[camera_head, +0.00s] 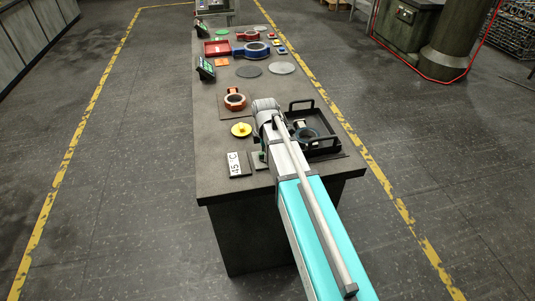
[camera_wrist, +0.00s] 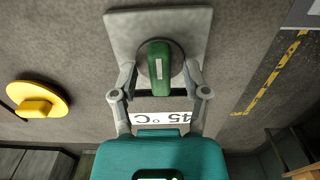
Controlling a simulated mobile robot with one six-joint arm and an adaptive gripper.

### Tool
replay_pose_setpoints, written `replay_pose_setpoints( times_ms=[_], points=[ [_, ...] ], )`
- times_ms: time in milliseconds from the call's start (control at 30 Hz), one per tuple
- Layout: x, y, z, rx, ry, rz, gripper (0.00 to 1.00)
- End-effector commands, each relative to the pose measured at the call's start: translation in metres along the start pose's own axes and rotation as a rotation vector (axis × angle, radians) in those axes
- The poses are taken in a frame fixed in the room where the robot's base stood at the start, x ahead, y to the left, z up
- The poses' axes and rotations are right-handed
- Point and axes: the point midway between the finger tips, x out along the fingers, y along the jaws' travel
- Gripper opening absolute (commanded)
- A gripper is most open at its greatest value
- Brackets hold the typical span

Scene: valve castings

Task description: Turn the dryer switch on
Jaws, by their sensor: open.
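The dryer switch is a green knob (camera_wrist: 160,68) with a pale mark on a round dark base, set on a grey square plate (camera_wrist: 195,25). In the wrist view the knob's long side runs up and down the picture. My gripper (camera_wrist: 160,76) is open, with one finger on each side of the knob; I cannot tell whether they touch it. A white "45 °C" sign (camera_wrist: 158,118) shows upside down behind the fingers. In the head view the plate (camera_head: 257,162) lies beside the sign (camera_head: 237,164), and my arm hides most of the switch and gripper.
A yellow knob (camera_wrist: 38,98) stands on the same bench (camera_head: 215,120). A black handled tray (camera_head: 328,146) with a ring casting sits right of my arm.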

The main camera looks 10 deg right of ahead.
Motion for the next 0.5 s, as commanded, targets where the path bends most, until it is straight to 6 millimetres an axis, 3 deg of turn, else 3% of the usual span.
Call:
replay_pose_setpoints(
  times_ms=[233,500],
  points=[
    [-0.0002,0.0,-0.0001,0.0,0.0,0.0,0.58],
    [-0.0002,0.0,-0.0003,0.0,0.0,0.0,0.08]
  ],
)
